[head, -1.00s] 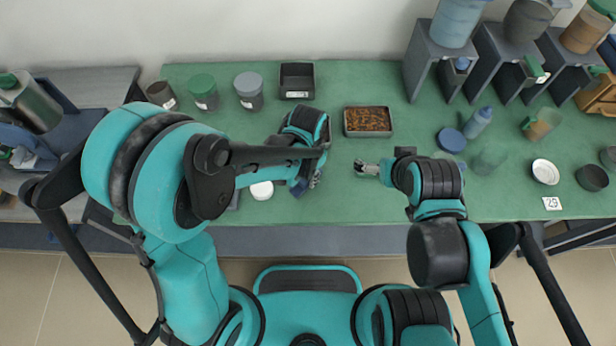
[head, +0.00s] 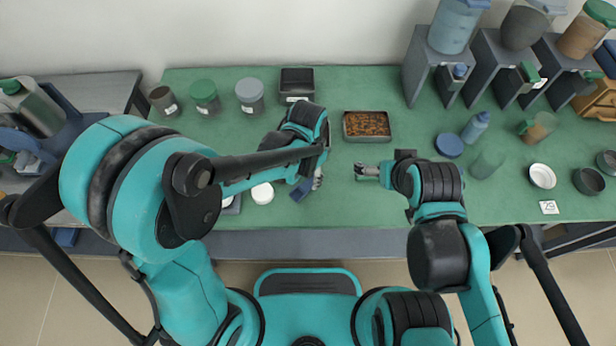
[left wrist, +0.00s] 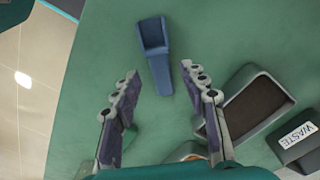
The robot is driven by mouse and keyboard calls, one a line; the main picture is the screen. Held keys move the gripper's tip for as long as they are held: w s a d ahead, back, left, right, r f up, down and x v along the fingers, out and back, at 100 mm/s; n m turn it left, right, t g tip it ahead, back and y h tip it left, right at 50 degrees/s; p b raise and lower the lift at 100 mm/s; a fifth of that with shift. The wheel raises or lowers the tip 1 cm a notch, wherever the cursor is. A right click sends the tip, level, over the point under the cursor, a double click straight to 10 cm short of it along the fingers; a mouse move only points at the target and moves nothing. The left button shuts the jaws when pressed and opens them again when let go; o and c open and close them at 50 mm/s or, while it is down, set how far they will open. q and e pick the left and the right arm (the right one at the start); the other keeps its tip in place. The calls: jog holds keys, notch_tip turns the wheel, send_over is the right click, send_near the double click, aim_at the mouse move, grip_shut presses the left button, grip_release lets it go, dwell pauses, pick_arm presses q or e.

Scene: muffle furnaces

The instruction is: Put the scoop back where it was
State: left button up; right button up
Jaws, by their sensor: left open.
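The small blue scoop (left wrist: 155,55) lies on the green mat in the left wrist view, its handle pointing down between my fingers. My left gripper (left wrist: 160,72) is open, with one finger on each side of the scoop's handle end and neither seen touching it. In the head view my left gripper (head: 312,182) is low over the mat, and the scoop (head: 301,190) shows partly beside its fingers. My right gripper (head: 367,171) is over the mat to the right; whether its fingers are apart is too small to tell.
A metal tray of brown granules (head: 367,124) stands behind the grippers. A dark bin (head: 297,82) and lidded jars (head: 205,96) line the back. A white dish (head: 262,193) is left of the scoop. A blue bottle (head: 475,127) and dispensers (head: 440,60) stand right.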

aim_at(308, 184)
pick_arm(q)
notch_tip(308, 184, up, 9)
jog(key=p, duration=0.3)
jog(key=s+a+r+n+t, duration=0.2)
jog(key=a+r+n+t, duration=0.1)
jog(key=a, duration=0.6)
jog(key=s+a+r+n+t, duration=0.3)
jog(key=a+r+n+t, duration=0.1)
jog(key=a, duration=0.5)
jog(key=shift+s+r+n, duration=0.3)
jog(key=shift+r+n, duration=0.6)
jog(key=shift+n, duration=0.1)
jog(key=shift+f+b, duration=0.2)
jog(key=shift+b, duration=0.15)
